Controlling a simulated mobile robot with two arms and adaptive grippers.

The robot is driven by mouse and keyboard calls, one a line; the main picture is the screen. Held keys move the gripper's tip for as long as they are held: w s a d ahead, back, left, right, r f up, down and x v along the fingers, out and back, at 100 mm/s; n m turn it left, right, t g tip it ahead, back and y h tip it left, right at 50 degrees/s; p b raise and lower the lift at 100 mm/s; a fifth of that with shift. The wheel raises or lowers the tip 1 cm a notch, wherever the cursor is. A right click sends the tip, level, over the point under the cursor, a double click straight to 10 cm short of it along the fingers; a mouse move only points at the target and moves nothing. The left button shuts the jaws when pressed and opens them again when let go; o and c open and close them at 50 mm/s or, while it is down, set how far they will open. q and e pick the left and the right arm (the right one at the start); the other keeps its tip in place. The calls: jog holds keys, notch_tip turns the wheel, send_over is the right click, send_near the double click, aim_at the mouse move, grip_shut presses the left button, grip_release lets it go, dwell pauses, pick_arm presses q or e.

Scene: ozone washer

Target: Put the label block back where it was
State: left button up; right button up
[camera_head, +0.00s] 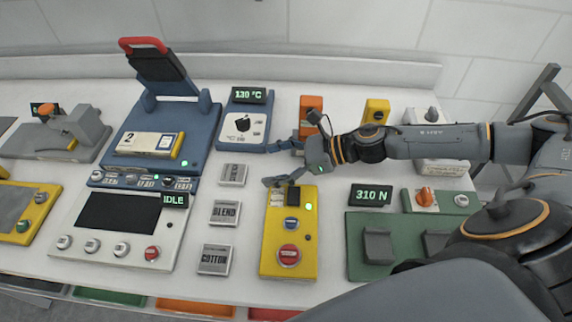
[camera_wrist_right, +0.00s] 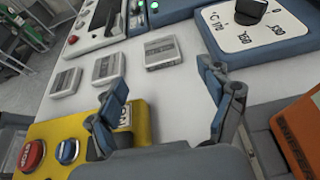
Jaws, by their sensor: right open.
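Three grey label blocks lie in a column on the white table: the far one (camera_head: 233,174), whose text is too small to read, the BLEND block (camera_head: 225,212) and the COTTON block (camera_head: 215,259). My right gripper (camera_head: 271,166) is open and empty, to the right of the far block and apart from it. In the right wrist view the far block (camera_wrist_right: 161,52) lies ahead, between the lines of the open fingers (camera_wrist_right: 160,85). The other two blocks show to its left (camera_wrist_right: 108,68) (camera_wrist_right: 65,83). My left gripper is not in view.
A yellow button panel (camera_head: 290,250) stands close below my right gripper. A blue dial unit (camera_head: 243,125) with a 130 °C display is behind. The blue press (camera_head: 140,120) and white IDLE console (camera_head: 115,222) are left. A green 310 N unit (camera_head: 360,225) is right.

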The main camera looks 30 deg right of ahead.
jog(key=shift+f+b+v, duration=0.2)
jog(key=shift+b+v, duration=0.35)
jog(key=shift+v, duration=0.55)
jog(key=shift+s+d+r, duration=0.35)
jog(key=shift+d+r, duration=0.05)
jog(key=shift+r, duration=0.1)
jog(key=shift+f, duration=0.1)
